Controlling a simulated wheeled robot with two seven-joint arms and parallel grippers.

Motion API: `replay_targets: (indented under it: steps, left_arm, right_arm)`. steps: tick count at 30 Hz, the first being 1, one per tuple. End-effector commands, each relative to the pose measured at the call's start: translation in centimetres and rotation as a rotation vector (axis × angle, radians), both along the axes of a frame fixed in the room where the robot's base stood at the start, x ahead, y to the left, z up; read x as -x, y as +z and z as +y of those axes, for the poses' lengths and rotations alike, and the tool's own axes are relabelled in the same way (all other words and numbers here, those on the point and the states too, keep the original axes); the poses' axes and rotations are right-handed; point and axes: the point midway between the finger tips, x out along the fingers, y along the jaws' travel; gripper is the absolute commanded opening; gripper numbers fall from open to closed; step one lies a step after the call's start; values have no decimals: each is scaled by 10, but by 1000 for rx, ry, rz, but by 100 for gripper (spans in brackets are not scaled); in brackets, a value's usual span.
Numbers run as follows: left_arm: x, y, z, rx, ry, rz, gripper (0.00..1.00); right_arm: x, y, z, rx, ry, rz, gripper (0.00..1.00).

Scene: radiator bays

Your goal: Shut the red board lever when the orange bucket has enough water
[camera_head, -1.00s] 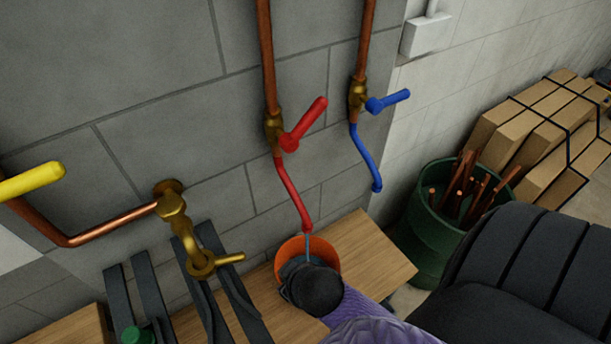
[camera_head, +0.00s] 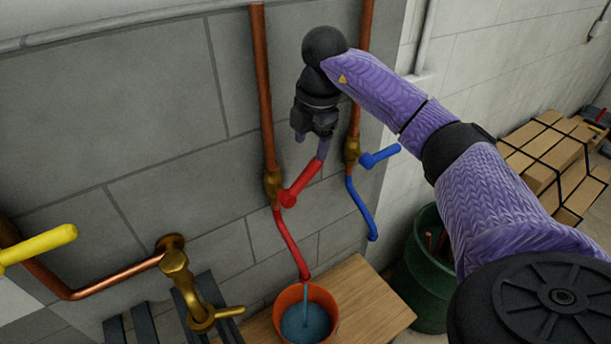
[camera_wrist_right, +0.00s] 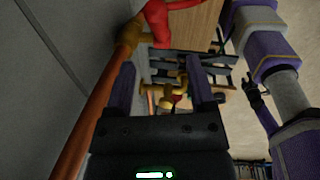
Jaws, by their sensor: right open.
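The red lever (camera_head: 302,183) sits on a brass valve on the wall pipe and slants up to the right. Water runs from the red spout (camera_head: 290,243) into the orange bucket (camera_head: 278,315). Blue water (camera_head: 306,322) covers the bucket's inside, below the rim. My right gripper (camera_head: 311,144) is open and empty, pointing down just above the lever's upper end; one finger overlaps its tip, and contact is unclear. In the right wrist view, the open fingers (camera_wrist_right: 162,85) show with red parts beyond. A small dark claw (camera_wrist_right: 256,97) there looks like my left gripper; its jaws are unclear.
A blue lever (camera_head: 380,156) is close right of the red one. A yellow lever (camera_head: 40,246) and brass tap (camera_head: 178,275) are at left. The bucket stands on a wooden board (camera_head: 365,300). A green bin (camera_head: 428,270) and strapped boxes (camera_head: 550,155) are at right.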

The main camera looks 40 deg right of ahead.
Motion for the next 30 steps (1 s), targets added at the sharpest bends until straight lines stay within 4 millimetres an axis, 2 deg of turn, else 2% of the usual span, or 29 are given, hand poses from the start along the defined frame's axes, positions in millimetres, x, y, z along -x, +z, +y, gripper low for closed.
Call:
replay_targets:
  steps: [9, 12, 16, 22, 23, 30]
  left_arm:
    - [0, 3, 0, 0, -1, 1, 59]
    - [1, 3, 0, 0, -1, 1, 59]
    - [1, 3, 0, 0, -1, 1, 59]
    - [1, 3, 0, 0, -1, 1, 59]
    - [1, 3, 0, 0, -1, 1, 59]
    - [1, 3, 0, 0, -1, 1, 59]
  right_arm:
    - [-9, -70, 1, -1, 3, 7, 70]
    - [-12, -85, 2, -3, 4, 4, 70]
    - [-14, -94, 2, -2, 5, 1, 70]
    - [-14, -95, 2, -2, 6, 0, 70]
    - [-14, -95, 2, -2, 6, 0, 68]
    - [-14, -95, 2, -3, 7, 0, 17]
